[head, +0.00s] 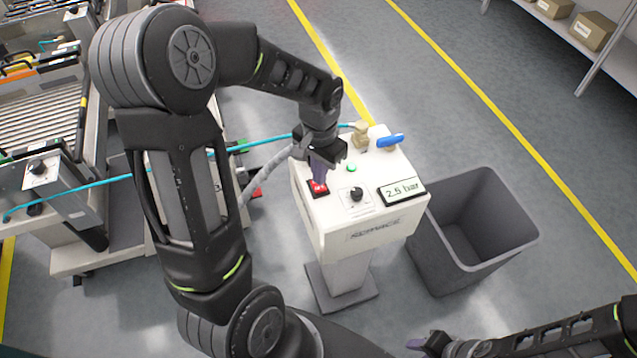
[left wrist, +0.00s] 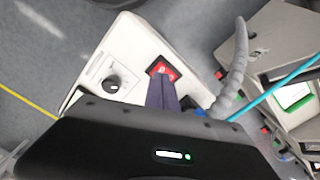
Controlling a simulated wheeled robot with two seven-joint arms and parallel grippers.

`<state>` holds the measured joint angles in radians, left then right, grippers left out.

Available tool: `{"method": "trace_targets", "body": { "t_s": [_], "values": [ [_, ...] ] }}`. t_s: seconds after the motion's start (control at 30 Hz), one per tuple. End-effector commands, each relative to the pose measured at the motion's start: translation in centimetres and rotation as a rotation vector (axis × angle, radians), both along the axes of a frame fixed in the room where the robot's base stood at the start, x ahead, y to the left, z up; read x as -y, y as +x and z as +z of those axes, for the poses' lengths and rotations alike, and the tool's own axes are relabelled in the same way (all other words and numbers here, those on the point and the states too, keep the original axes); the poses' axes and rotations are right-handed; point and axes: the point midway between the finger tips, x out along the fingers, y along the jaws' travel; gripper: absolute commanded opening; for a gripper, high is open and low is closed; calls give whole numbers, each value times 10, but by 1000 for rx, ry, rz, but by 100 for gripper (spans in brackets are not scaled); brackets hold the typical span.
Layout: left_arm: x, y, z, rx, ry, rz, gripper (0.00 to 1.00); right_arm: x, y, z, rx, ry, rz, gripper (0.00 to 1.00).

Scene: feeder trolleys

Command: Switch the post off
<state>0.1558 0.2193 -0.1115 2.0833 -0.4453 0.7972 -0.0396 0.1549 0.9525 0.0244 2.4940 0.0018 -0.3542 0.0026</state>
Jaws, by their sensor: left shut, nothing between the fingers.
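The post (head: 335,220) is a white box on a pedestal in the middle of the head view. Its top carries a red rocker switch (head: 318,188), a black knob (head: 356,195), a green light (head: 351,168) and a display (head: 402,191) reading 2.5 bar. My left gripper (head: 319,178) is shut and empty, its purple fingertips at the red switch; contact cannot be told for sure. In the left wrist view the fingers partly cover the red switch (left wrist: 163,68), and the black knob (left wrist: 112,85) shows to its left. My right gripper (head: 425,342) is at the bottom right, away from the post.
A blue-handled valve (head: 390,140) and a brass fitting (head: 360,134) sit at the post's back edge, with a cyan hose (head: 265,140) running left. A grey bin (head: 475,225) stands right of the post. Feeder trolleys (head: 65,200) stand at the left.

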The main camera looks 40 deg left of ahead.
Motion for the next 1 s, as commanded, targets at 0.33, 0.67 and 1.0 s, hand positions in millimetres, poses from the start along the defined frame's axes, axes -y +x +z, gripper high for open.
{"method": "trace_targets", "body": {
  "t_s": [0.33,0.67,1.0],
  "values": [
    [0,0,0,0,0,0,0,0,0,0,0,0,0,36],
    [0,0,-2,0,0,0,0,0,0,-2,0,0,0,36],
    [0,0,-7,0,0,0,0,0,0,-6,0,0,0,36]
  ]
}}
